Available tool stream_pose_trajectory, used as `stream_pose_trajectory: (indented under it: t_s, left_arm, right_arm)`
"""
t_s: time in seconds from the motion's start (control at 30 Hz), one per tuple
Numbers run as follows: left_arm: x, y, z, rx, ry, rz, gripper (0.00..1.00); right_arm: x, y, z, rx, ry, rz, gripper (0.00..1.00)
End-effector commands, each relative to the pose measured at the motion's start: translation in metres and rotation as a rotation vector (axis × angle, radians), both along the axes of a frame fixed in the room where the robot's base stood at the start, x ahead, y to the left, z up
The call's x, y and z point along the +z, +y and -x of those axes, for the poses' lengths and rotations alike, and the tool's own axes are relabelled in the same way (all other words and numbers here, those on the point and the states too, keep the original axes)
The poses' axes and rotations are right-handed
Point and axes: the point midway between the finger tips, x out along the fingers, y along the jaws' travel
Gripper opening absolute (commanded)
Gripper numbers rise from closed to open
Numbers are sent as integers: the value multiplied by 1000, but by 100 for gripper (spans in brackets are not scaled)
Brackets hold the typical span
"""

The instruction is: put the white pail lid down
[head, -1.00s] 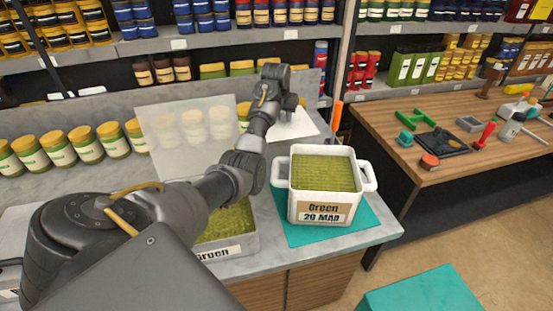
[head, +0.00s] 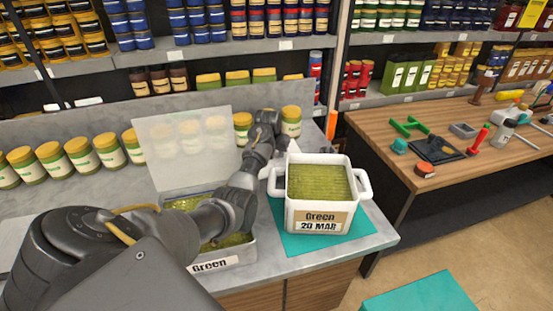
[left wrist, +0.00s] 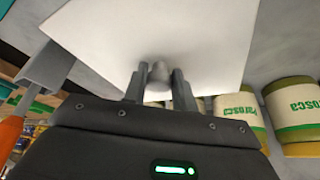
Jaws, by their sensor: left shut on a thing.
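The white pail lid (left wrist: 150,40) fills the top of the left wrist view as a flat white plate with a grey knob (left wrist: 158,80). My left gripper (left wrist: 160,88) is shut on that knob. In the head view the left gripper (head: 268,124) is behind the pail, near the back of the counter. There it hides most of the lid, and only a small white piece (head: 293,147) shows. I cannot tell whether the lid touches anything. The white pail (head: 319,212), open and full of green material, stands on a teal mat (head: 300,246). My right gripper is out of view.
Green jars (head: 80,160) line the back; one (head: 291,121) is beside the gripper. A wooden table (head: 400,170) holds tools at right.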

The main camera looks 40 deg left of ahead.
Motion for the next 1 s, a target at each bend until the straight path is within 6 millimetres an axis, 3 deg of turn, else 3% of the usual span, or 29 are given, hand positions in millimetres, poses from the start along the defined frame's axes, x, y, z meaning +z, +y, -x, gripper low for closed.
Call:
stream_pose_trajectory:
  t_s: [0.3,0.7,0.73,0.87,1.0]
  left_arm:
    - [-35,0,1,0,2,1,4]
    - [-41,0,1,0,2,1,4]
    - [-40,0,1,0,2,1,31]
    - [-40,0,1,0,2,1,48]
    - [-40,0,1,0,2,1,49]
  right_arm:
    - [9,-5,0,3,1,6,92]
    - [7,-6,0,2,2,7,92]
    - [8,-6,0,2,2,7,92]
    - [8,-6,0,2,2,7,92]
    - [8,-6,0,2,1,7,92]
